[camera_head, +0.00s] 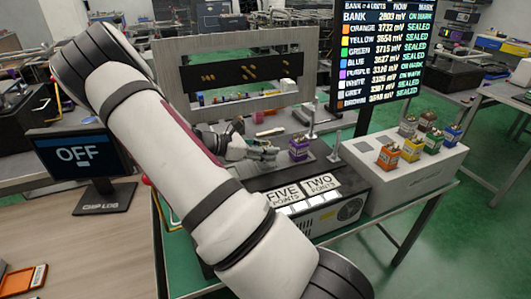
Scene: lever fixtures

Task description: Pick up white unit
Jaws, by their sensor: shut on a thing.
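My gripper (266,151) is low over the black bench fixture, pointing right, and is shut on a small pale thing. That thing is mostly hidden by the fingers; it fits the white unit, and no other white unit shows clearly. A purple unit (299,149) stands upright just right of the fingertips, with a narrow gap that I cannot judge exactly.
Orange (388,157), yellow (412,149), green (433,141) and blue (453,133) units stand on a white box (400,178); grey and brown ones stand behind. Metal posts (337,150) rise nearby. A slotted panel (240,70) stands behind my gripper. A monitor (82,155) reads OFF.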

